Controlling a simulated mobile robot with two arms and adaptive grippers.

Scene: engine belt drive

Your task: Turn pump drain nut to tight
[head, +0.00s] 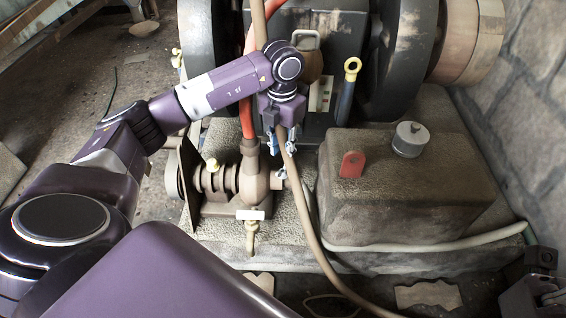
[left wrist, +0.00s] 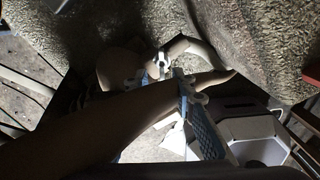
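The grey-brown pump (head: 250,187) stands left of centre in the head view. A small silver wing-shaped nut (head: 281,174) sits at its right side; I take it for the drain nut. It also seems to show in the left wrist view as a pale winged piece (left wrist: 160,62). My left gripper (head: 281,148) points down just above the nut, its blue fingers apart. In the left wrist view one padded finger (left wrist: 203,125) is clear; the other is largely hidden by a hose. Nothing is seen held. Whether a finger touches the nut is unclear.
A tan hose (head: 312,228) runs down past my left gripper and crosses close to its fingers. A stone-like block with a red lever (head: 352,164) and a grey cap (head: 410,139) stands to the right.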

